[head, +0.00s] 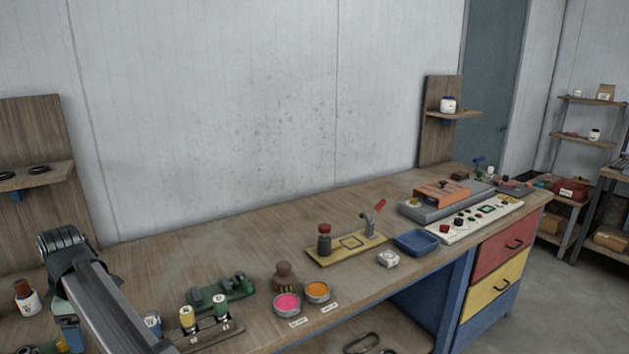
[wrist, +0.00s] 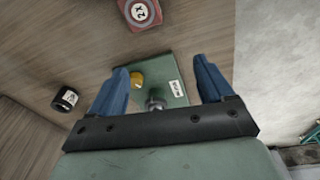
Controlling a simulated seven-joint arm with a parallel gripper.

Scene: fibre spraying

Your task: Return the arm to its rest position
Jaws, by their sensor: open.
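My gripper (wrist: 162,68) shows in the wrist view with its two blue fingers spread wide apart. Nothing is held between them. A green plate (wrist: 172,68) with a white label, a yellow knob (wrist: 137,79) and a grey knob (wrist: 155,103) shows beyond the fingers, in the gap between them. In the head view my grey arm crosses the lower left corner over the workbench (head: 240,232). I cannot make out the fingers there.
In the wrist view a red labelled object (wrist: 141,12) and a black round item (wrist: 65,99) lie near the plate. In the head view, small bottles (head: 187,317), pink (head: 287,303) and orange (head: 317,290) tubs and a blue tray (head: 416,242) stand on the bench.

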